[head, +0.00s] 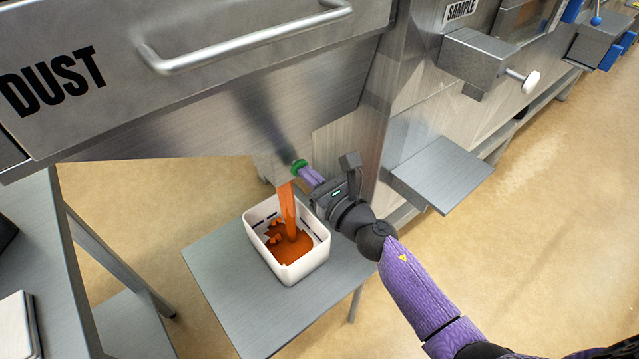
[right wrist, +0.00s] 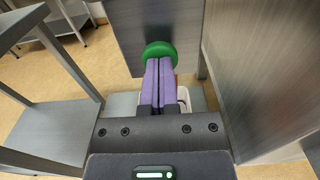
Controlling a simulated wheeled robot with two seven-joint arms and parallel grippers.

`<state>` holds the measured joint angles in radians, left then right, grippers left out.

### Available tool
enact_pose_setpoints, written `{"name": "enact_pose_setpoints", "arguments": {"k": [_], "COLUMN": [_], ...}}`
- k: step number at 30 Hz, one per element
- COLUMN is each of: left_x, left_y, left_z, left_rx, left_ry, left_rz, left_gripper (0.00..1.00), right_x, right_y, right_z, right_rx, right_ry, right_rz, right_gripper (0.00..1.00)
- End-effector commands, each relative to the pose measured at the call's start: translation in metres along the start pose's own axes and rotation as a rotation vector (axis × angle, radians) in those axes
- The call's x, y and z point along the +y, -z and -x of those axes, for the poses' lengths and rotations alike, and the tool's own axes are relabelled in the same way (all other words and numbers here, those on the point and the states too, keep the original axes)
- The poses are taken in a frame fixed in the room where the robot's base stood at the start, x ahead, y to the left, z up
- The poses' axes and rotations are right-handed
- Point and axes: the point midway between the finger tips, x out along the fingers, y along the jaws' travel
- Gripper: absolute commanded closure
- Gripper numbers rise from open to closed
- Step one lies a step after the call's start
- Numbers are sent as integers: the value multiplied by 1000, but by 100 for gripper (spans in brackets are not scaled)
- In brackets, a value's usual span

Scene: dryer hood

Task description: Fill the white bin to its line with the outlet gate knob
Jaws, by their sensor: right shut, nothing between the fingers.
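The white bin (head: 318,258) stands on a small grey table (head: 230,293) under the outlet. An orange stream (head: 288,208) falls from the outlet into the bin, and orange material (head: 291,249) covers its floor, with some lumps at the left. Dark line marks show on the inner walls, above the material. The green gate knob (head: 299,166) is at the outlet; it also shows in the right wrist view (right wrist: 159,52). My right gripper (head: 306,172) is shut and empty, its purple fingertips at the knob; whether they touch it I cannot tell. My left gripper is not in view.
The steel hood with a DUST drawer and handle (head: 245,43) overhangs the left and top. A grey shelf (head: 442,172) and a box with a white knob (head: 530,82) are at right. Another table (head: 62,262) stands at left.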

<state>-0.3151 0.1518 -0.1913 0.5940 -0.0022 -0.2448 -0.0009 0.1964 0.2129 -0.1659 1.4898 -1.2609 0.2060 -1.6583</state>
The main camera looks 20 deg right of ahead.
Motion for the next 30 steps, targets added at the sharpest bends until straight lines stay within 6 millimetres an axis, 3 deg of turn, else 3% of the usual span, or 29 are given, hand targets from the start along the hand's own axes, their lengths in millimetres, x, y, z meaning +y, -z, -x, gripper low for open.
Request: {"name": "enact_pose_setpoints", "arguments": {"k": [30], "left_x": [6], "left_y": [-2], "left_z": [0], "left_rx": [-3], "left_ry": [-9], "left_rz": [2], "left_gripper": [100], "right_x": [-1], "right_y": [-5], "right_z": [-2], "right_rx": [-11], "right_ry": [2], "right_rz": [-1], "right_gripper": [100]}}
